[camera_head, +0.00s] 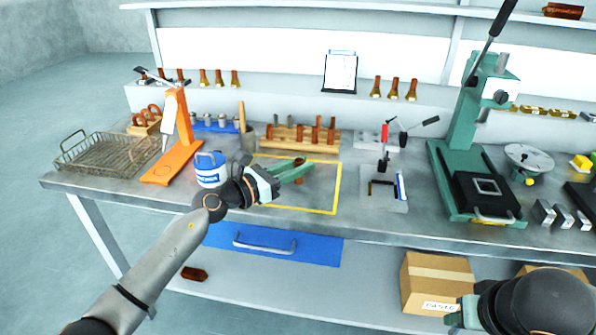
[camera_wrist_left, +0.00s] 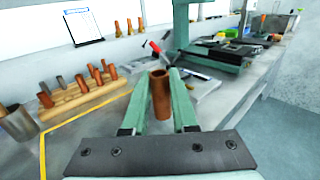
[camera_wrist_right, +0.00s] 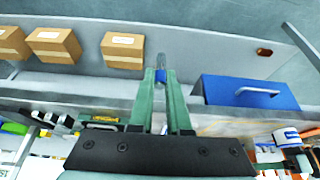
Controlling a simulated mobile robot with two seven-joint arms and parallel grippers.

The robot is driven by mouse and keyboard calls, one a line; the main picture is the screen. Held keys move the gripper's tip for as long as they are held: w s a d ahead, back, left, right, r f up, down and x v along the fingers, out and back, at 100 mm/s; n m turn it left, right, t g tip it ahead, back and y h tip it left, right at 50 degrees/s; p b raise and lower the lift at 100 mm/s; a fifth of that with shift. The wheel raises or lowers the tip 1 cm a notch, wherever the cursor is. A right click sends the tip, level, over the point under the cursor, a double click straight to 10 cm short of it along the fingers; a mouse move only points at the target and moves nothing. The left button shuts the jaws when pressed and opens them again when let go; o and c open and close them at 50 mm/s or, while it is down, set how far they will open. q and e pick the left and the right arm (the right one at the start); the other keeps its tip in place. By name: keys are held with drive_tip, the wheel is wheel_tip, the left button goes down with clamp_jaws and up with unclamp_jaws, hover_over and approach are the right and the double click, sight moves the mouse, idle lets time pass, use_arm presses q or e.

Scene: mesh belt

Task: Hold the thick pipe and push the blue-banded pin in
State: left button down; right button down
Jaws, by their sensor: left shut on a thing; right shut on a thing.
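My left gripper (camera_head: 296,171) is shut on the thick copper-brown pipe. In the left wrist view the pipe (camera_wrist_left: 161,97) stands between the green fingers, its open end up. In the head view it is mostly hidden by the fingers, above the yellow-outlined area of the bench. My right gripper (camera_head: 459,316) is low at the lower right, in front of the bench and well apart from the pipe. In the right wrist view it is shut on a slim grey pin with a blue band (camera_wrist_right: 161,73), which sticks out past the fingertips.
A wooden rack (camera_head: 290,139) with several copper pipes stands behind the yellow outline (camera_head: 336,190). A blue-and-white tub (camera_head: 208,171) and an orange stand (camera_head: 168,168) are left of it. A small clamp fixture (camera_head: 380,197) and a green press (camera_head: 462,150) stand to the right.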

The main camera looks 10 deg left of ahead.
use_arm(q)
drive_tip(key=shift+w+d+f+b, duration=0.1)
drive_tip(key=shift+w+f+b, duration=1.25)
drive_tip(key=shift+b, duration=1.15)
drive_tip(key=shift+w+f+b, duration=1.1)
drive_tip(key=shift+w+b, duration=0.35)
drive_tip(key=shift+b, duration=1.05)
drive_tip(key=w+f+b, duration=0.3)
drive_tip(key=b, duration=0.4)
drive_tip(key=shift+w, duration=0.2)
drive_tip(key=shift+w+f+b, duration=0.1)
drive_tip(key=shift+w+b, duration=0.25)
drive_tip(key=shift+b, duration=0.55)
drive_tip(key=shift+f+b, duration=0.55)
drive_tip(key=shift+f, duration=0.1)
drive_tip(key=c, duration=0.7)
unclamp_jaws()
drive_tip(key=shift+c, duration=0.3)
clamp_jaws()
